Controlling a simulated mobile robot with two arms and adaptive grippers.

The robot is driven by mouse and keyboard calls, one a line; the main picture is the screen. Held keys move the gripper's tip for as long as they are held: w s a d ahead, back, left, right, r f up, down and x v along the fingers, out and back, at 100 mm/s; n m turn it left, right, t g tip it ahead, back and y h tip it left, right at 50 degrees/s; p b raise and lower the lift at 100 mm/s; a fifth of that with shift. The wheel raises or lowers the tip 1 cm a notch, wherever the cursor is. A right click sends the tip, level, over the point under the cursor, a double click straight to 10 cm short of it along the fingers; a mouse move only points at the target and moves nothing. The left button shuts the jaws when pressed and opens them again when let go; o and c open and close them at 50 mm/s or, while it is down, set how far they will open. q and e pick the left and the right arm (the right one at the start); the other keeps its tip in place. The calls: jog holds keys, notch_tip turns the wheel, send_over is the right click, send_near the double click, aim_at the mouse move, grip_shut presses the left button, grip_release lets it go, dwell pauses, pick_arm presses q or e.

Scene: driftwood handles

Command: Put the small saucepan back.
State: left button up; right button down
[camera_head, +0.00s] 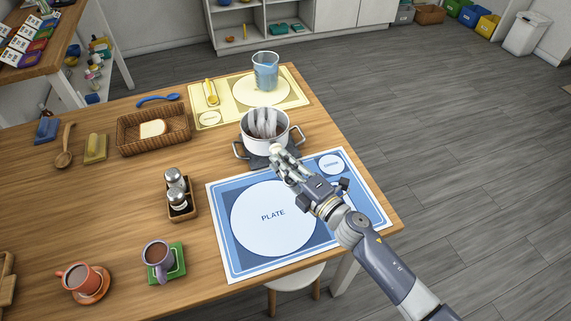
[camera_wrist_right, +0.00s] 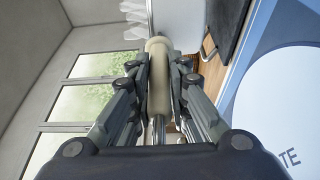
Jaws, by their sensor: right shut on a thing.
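The end of the handle (camera_head: 276,149) shows near the saucepan's front. I cannot tell whether the handle joins the saucepan. My left gripper is not in view.
The blue placemat (camera_head: 218,196) bears a plate outline and lies under my right arm. A yellow placemat (camera_head: 290,88) with a glass beaker (camera_head: 265,70) lies behind. A bread basket (camera_head: 152,138), shakers (camera_head: 176,190) and two mugs (camera_head: 157,255) stand to the left.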

jog(key=shift+w+d+f+b, duration=0.15)
jog(key=shift+w+f+b, duration=0.15)
jog(key=shift+w+f, duration=0.5)
jog(key=shift+w+d+f+b, duration=0.1)
jog(key=shift+w+f+b, duration=0.25)
jog(key=shift+f, duration=0.6)
jog(key=shift+f, duration=0.15)
jog(key=c, duration=1.5)
grip_release()
jog(key=shift+f, duration=0.1)
jog(key=shift+c, duration=0.2)
